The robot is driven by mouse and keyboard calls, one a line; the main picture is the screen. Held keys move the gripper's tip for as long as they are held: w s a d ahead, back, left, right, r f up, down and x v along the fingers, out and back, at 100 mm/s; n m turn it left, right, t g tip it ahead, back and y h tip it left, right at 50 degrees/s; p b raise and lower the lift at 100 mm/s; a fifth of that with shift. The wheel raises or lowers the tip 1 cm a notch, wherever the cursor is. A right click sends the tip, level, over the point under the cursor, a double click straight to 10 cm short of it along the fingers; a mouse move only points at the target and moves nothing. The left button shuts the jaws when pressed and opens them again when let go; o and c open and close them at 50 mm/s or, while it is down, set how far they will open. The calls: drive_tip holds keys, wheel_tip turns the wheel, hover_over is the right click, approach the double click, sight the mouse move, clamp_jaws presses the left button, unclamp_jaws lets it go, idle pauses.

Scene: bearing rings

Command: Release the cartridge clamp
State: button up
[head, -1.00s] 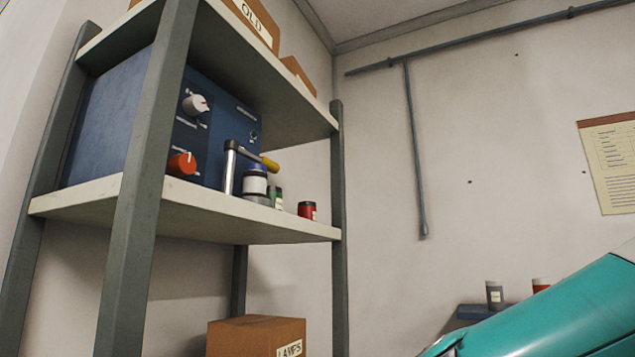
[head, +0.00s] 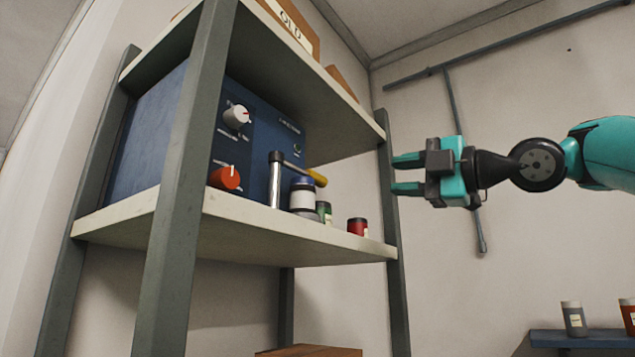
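The cartridge clamp (head: 276,178) stands on the middle shelf in front of a blue box. It has an upright metal post and a lever arm with a yellow handle (head: 316,177) pointing right. A cartridge (head: 301,196) with a white band and blue top stands under the lever. I cannot tell whether the lever presses on it. My gripper (head: 396,174) is at the right of the shelf unit, in front of its right post in the picture. Its two teal fingers point left, apart and with nothing between them. It is clear of the clamp.
The blue box (head: 140,150) has a white knob (head: 237,117) and a red knob (head: 226,178). A green can (head: 324,212) and a red can (head: 357,227) stand right of the cartridge. A grey-green post (head: 186,190) rises at the shelf front. The upper shelf (head: 300,85) hangs above.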

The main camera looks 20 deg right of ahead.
sight(323, 179)
drive_tip(key=p+x, duration=0.2)
drive_tip(key=x, duration=0.3)
drive_tip(key=p+x, duration=0.3)
drive_tip(key=x, duration=0.3)
drive_tip(key=p+x, duration=0.3)
drive_tip(key=x, duration=0.2)
drive_tip(key=shift+w+a+r, duration=0.1)
drive_tip(key=shift+a+r, duration=0.1)
drive_tip(key=shift+r, duration=0.15)
drive_tip(key=shift+w+a+p, duration=0.2)
drive_tip(key=shift+w+p, duration=0.05)
drive_tip(key=shift+p, duration=0.1)
drive_tip(key=shift+f, duration=0.1)
drive_tip(key=shift+c, duration=0.3)
clamp_jaws()
